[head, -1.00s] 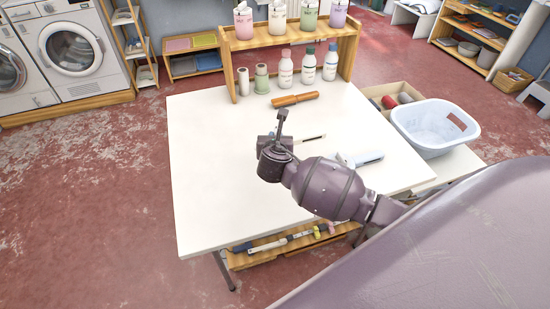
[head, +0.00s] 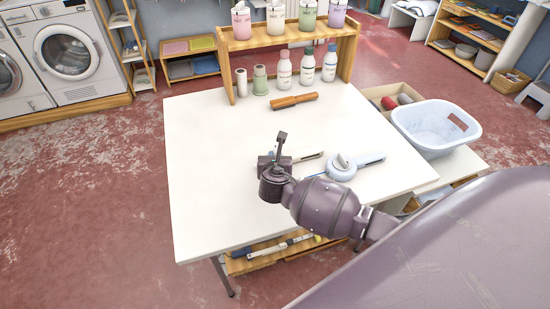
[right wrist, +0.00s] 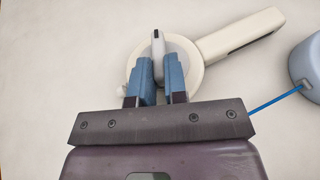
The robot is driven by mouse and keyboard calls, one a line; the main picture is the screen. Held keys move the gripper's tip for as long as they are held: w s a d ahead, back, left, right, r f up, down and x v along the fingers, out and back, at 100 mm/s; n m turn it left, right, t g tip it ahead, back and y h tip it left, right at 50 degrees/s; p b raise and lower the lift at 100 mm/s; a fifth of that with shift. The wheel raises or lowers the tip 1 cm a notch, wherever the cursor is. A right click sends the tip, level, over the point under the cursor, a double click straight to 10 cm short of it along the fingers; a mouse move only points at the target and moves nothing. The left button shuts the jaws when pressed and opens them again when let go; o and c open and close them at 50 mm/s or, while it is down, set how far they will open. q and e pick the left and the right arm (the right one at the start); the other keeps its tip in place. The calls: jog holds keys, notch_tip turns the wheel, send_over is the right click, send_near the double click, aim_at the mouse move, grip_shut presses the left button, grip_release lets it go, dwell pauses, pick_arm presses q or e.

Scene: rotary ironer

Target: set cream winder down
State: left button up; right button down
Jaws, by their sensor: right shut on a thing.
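The cream winder (right wrist: 230,40) is a round disc with a long slotted handle and an upright grip at its centre. In the right wrist view my right gripper (right wrist: 158,80) has its blue fingers shut on that grip. In the head view only the winder's handle (head: 309,156) shows clearly, pointing right; my right gripper (head: 273,166) and wrist hide the disc. The winder is over the white table (head: 215,190); I cannot tell whether it touches the top. My left gripper is not in view.
A pale blue winder (head: 340,172) lies close to the right, apart from the cream one; its edge shows in the right wrist view (right wrist: 305,68). The table's left side is clear.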

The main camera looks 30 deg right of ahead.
jog(key=shift+f, duration=0.1)
jog(key=c, duration=1.4)
grip_release()
jog(key=shift+o, duration=1.3)
